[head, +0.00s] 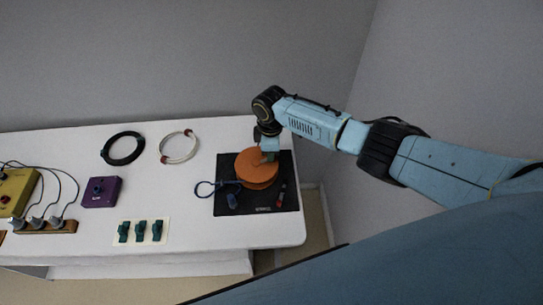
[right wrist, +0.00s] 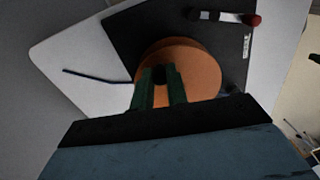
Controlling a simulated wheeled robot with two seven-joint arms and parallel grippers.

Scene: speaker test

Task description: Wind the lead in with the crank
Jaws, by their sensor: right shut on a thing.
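An orange reel (head: 257,170) lies on a black base plate (head: 286,203) at the right end of the table. It also shows in the right wrist view (right wrist: 203,73). A blue lead (head: 204,184) comes off the reel's left side, with a loop on the plate's left edge and a blue end piece (head: 232,201) on the plate. In the right wrist view the lead (right wrist: 98,77) runs out to the left. My right gripper (head: 268,153) is over the reel's far side, its green fingers shut on the dark crank knob (right wrist: 158,76). The crank's arm is hidden. My left gripper is not in view.
A small red and black item (head: 281,194) is on the plate's right side. Left of the plate are a pale cable coil (head: 179,147), a black coil (head: 122,148), a purple box (head: 101,192), several green clips (head: 141,231) and a yellow box (head: 16,190) with leads.

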